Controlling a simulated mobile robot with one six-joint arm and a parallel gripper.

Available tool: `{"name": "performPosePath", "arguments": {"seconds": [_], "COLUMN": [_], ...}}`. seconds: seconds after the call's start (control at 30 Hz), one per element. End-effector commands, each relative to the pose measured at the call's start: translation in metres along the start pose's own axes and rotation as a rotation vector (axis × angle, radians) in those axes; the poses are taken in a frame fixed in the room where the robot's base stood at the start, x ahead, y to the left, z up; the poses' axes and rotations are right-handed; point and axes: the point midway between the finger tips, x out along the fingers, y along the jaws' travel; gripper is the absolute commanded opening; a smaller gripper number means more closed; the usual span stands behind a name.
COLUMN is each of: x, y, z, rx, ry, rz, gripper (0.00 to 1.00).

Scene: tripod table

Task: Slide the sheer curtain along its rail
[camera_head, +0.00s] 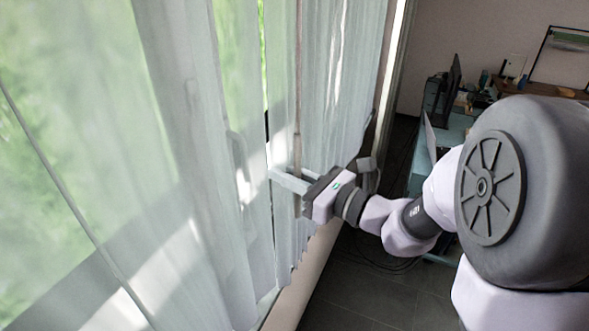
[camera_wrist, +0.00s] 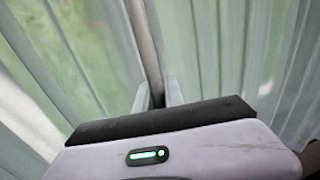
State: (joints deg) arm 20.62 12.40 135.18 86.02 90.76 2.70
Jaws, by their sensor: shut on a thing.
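The sheer curtain (camera_head: 335,75) hangs in pale, see-through folds across the window, from the left of the head view to its middle. A narrow gap with green outside shows between its left part and its right part. My gripper (camera_head: 281,175) reaches in from the right at this gap. In the wrist view the two fingers (camera_wrist: 158,93) stand close on either side of a narrow upright strip of the sheer curtain (camera_wrist: 225,50), and the jaws are shut on it. The exact grip is partly hidden by the gripper body. The rail is out of view.
A blue-grey desk (camera_head: 424,160) with a monitor (camera_head: 453,80) stands to the right behind my arm. A brown desk with small items is at the back right.

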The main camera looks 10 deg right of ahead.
Motion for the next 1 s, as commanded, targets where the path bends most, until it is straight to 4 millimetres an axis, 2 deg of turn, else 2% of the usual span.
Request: {"name": "performPosePath", "arguments": {"seconds": [0.53, 0.57, 0.67, 1.0], "x": [0.0015, 0.0015, 0.0016, 0.0015], "y": [0.0080, 0.0081, 0.0080, 0.0073], "z": [-0.0001, -0.0001, -0.0002, 0.0001], "rx": [0.001, 0.001, 0.001, 0.000], "ry": [0.000, 0.000, 0.001, 0.000], "rz": [0.001, 0.001, 0.001, 0.000], "gripper": [0.00, 0.15, 0.35, 0.35]}}
